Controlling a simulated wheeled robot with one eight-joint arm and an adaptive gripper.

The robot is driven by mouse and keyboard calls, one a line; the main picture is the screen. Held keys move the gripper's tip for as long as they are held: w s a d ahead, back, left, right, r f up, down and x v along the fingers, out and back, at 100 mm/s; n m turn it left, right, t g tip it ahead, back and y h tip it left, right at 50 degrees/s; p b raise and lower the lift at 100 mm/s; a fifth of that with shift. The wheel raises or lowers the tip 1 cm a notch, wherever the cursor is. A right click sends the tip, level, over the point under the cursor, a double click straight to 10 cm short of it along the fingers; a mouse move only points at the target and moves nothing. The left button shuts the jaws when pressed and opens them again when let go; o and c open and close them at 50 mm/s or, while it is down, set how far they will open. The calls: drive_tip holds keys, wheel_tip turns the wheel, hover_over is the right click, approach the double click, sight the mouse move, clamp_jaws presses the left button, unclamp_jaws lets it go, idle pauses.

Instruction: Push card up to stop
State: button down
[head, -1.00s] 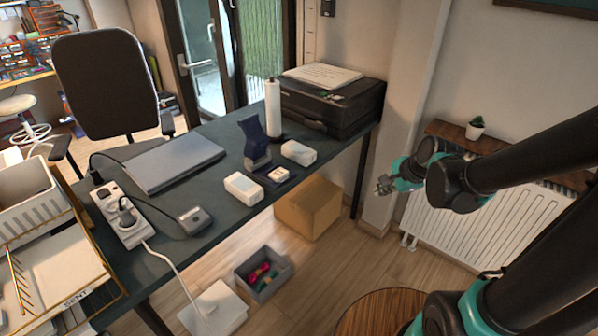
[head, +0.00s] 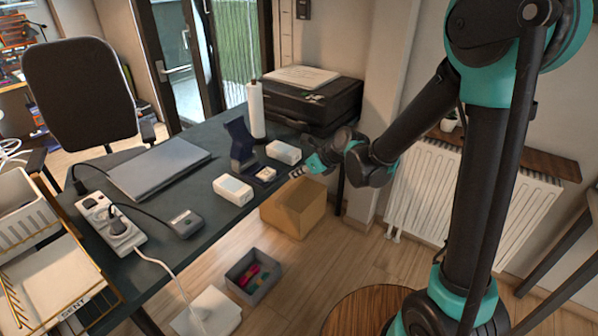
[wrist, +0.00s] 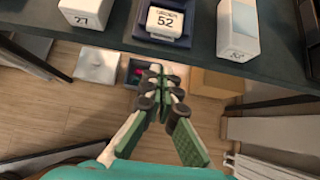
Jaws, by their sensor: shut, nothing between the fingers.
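The white card marked 52 (wrist: 165,23) sits in a dark blue holder (wrist: 140,30) at the near edge of the desk. In the head view the card (head: 265,174) lies at the foot of the holder's upright blue part (head: 239,140). Which part is the stop, I cannot tell. My gripper (head: 297,173) is just to the right of the card, near the desk edge. In the wrist view my gripper (wrist: 166,76) has its green fingers together and empty, pointing at the holder, with a gap between them and the card.
White boxes stand on either side of the holder, one at left (head: 232,190) and one at right (head: 284,152). A cardboard box (head: 293,207) and a grey bin (head: 254,276) are on the floor.

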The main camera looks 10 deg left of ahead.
sight(270, 174)
drive_tip(key=x, duration=0.5)
drive_tip(key=a+r+x, duration=0.1)
drive_tip(key=x, duration=0.2)
drive_tip(key=shift+w+d, duration=0.1)
drive_tip(key=shift+w, duration=0.1)
drive_tip(key=shift+w+a, duration=0.35)
drive_tip(key=shift+a, duration=0.4)
drive_tip(key=shift+w+a, duration=0.2)
drive_tip(key=shift+a, duration=0.35)
drive_tip(key=shift+w+a, duration=0.2)
drive_tip(key=shift+a, duration=0.3)
drive_tip(key=shift+d, duration=0.1)
